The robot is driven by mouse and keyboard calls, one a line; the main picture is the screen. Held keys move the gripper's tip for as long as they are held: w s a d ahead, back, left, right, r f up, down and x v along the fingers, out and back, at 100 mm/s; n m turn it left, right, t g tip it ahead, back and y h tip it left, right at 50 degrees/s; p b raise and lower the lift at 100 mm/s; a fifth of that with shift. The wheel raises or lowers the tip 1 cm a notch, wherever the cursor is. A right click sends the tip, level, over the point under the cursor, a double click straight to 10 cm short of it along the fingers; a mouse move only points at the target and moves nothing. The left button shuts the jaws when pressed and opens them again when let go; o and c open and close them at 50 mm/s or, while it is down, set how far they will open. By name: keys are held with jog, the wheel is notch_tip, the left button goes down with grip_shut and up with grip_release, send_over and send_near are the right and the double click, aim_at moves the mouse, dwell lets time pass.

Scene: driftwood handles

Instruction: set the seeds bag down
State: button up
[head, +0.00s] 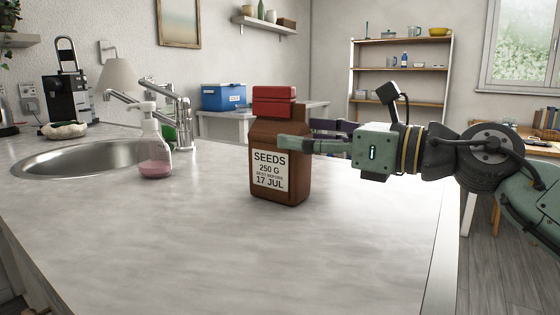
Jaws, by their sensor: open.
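The seeds bag (282,203) is brown with a red folded top and a white label reading SEEDS 250 G. In the head view it stands upright on the grey countertop (170,260), right of the middle of its surface. My gripper (290,143) reaches in from the right at the height of the bag's upper part. Its jaws are open, with a green finger in front of the bag near the label's top edge. The other, darker finger is partly hidden behind the bag. I cannot tell whether either finger touches the bag.
A soap bottle (154,150) with pink liquid stands left of the bag, beside the sink (75,160) and tap (181,112). The front of the countertop is clear. Its right edge lies below my arm. A blue box (224,97) sits on a table behind.

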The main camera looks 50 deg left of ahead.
aim_at(280, 133)
jog(key=x, duration=0.5)
jog(key=shift+a+p, duration=0.1)
jog(key=shift+p, duration=0.25)
jog(key=shift+c, duration=0.2)
grip_shut()
dwell(0.5)
